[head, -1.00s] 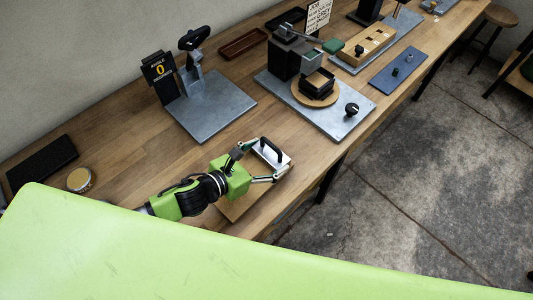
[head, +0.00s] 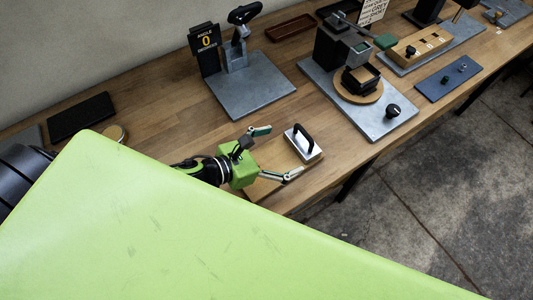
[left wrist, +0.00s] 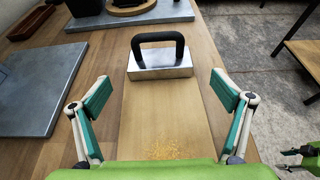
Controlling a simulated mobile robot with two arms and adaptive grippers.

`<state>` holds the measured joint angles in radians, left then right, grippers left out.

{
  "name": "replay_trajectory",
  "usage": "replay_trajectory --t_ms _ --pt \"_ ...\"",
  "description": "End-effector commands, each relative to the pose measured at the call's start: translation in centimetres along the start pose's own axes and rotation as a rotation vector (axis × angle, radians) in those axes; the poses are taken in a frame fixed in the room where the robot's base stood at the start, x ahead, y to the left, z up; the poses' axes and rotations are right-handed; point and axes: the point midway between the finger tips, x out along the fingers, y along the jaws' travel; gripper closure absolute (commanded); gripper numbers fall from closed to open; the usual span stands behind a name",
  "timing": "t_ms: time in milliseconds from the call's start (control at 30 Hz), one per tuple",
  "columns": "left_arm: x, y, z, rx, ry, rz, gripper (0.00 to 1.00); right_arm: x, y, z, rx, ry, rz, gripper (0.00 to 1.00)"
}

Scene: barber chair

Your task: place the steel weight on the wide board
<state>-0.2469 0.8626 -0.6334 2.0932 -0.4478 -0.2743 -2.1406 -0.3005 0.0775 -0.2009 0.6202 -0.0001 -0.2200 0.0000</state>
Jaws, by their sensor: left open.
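The steel weight (head: 303,146) is a bright flat block with a black arched handle. It also shows upright in the left wrist view (left wrist: 160,68), at the far end of a pale wooden board (left wrist: 163,112) with crumbs at its near end. The board (head: 266,188) is partly hidden by my gripper in the head view. My left gripper (head: 278,152) is open and empty, its fingers spread over the board, short of the weight and apart from it. A green and dark part, seemingly my right gripper (left wrist: 300,158), is cut off at the left wrist view's right edge.
A grey plate with an angle gauge (head: 250,90) stands behind the board. A grey base with a round turntable and black knob (head: 380,118) is to the right. The bench's front edge is close to the board. A green panel (head: 190,220) blocks much of the head view.

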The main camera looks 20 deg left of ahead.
Motion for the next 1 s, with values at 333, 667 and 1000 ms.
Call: replay_trajectory --t_ms 333,667,1000 --pt "-4.8 0.0 -0.2 -0.003 0.001 0.002 0.07 1.3 0.2 0.2 -0.001 0.0 0.003 0.6" --pt "-6.0 0.0 0.0 -0.001 -0.001 0.001 0.07 1.5 0.4 0.2 -0.001 -0.001 0.004 0.6" --pt "-5.9 0.0 0.1 -0.001 -0.001 0.0 0.07 1.4 0.4 0.2 0.0 -0.001 0.004 0.6"
